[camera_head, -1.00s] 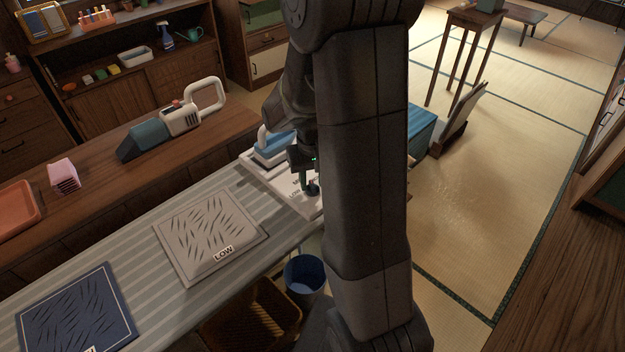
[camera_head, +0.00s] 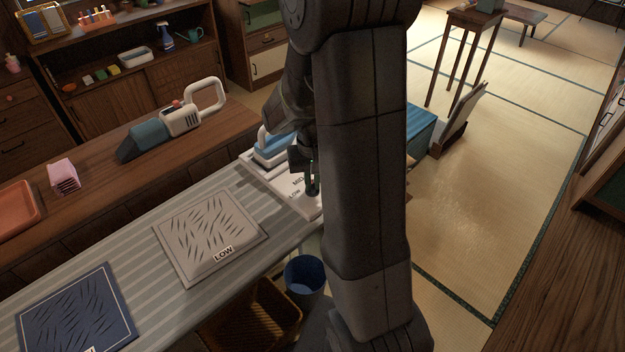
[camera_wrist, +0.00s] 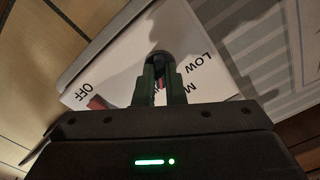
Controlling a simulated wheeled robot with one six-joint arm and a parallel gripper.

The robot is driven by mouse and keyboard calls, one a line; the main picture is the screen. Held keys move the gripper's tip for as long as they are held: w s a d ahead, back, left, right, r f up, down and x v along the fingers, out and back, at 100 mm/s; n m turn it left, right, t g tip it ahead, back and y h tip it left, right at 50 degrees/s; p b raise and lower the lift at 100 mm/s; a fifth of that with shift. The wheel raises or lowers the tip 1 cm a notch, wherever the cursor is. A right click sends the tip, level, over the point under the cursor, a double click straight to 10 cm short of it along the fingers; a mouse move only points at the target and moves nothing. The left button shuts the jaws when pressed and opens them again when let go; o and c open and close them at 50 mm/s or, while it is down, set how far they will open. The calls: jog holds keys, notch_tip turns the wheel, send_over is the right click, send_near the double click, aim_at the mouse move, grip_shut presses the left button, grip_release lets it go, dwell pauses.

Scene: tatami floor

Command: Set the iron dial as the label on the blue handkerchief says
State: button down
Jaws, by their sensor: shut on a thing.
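The iron (camera_head: 272,148), blue and white, rests on a white stand (camera_head: 301,203) at the far end of the ironing board. The dark round dial (camera_head: 313,192) is on this stand; its top also shows in the wrist view (camera_wrist: 159,58). My gripper (camera_wrist: 159,86) is shut on the dial, one green finger on each side. OFF, LOW and a partly hidden word starting with M are printed around it. The dial's pointer direction is unclear. The blue handkerchief (camera_head: 76,308) lies at the lower left; its label is cut off by the picture edge. A grey handkerchief (camera_head: 208,232) has a label reading LOW.
A blue bin (camera_head: 304,274) and a woven basket (camera_head: 262,312) stand below. Tatami floor on the right is mostly open.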

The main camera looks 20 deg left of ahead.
jog(key=shift+m, duration=2.6)
jog(key=c, duration=1.5)
grip_release()
notch_tip(320, 180, up, 14)
jog(key=shift+p, duration=0.3)
notch_tip(320, 180, down, 14)
jog(key=shift+f+b, duration=0.1)
jog(key=shift+b, duration=0.3)
